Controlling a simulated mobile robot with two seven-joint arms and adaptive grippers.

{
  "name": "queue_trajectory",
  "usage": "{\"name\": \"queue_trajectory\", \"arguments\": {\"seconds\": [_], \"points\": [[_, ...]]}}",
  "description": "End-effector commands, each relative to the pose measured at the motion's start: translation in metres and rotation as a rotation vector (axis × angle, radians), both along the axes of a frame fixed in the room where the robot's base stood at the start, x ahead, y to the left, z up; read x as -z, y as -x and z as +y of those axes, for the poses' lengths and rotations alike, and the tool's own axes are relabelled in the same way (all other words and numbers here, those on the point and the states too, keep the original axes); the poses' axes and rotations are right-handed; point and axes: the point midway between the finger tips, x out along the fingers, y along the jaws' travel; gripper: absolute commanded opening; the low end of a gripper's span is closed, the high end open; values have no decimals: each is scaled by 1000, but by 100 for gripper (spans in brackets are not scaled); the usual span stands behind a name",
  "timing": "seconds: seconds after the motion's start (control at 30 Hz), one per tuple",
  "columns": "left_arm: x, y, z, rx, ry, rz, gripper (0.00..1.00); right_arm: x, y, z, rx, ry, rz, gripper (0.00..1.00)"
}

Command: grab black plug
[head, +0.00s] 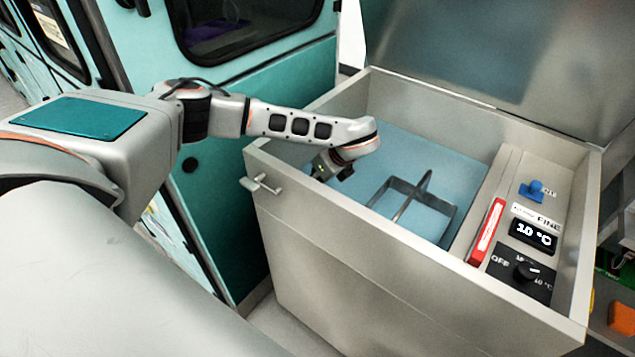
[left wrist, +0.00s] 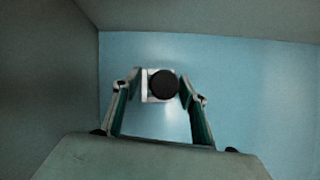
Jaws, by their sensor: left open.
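The black plug (left wrist: 163,84) is a round black knob on a white square base, seen from above in the left wrist view. It lies against the blue inside of the bath. My left gripper (left wrist: 160,90) is open, with one finger on each side of the plug. I cannot tell whether the fingers touch it. In the head view my left gripper (head: 330,165) reaches down into the near left corner of the bath, and the plug is hidden there. My right gripper is not in view.
The metal bath (head: 330,235) has raised walls and an open lid (head: 500,60) behind. A dark wire frame (head: 412,192) stands in it, right of my gripper. A red-edged box (head: 487,232), a blue valve (head: 537,190) and a control dial (head: 524,271) sit on the right.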

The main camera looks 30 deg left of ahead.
Motion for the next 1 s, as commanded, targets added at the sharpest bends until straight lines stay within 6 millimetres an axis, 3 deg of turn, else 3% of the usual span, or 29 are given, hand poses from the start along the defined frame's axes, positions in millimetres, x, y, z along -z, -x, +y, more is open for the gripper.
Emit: {"name": "queue_trajectory", "arguments": {"seconds": [0.27,0.43,0.47,1.0], "points": [[4,-1,2,0,1,-1,43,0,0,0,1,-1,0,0],[4,-1,2,1,1,0,4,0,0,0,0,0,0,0],[4,-1,2,1,1,0,0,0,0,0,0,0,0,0],[-5,-5,6,0,1,-2,0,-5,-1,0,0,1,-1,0]]}}
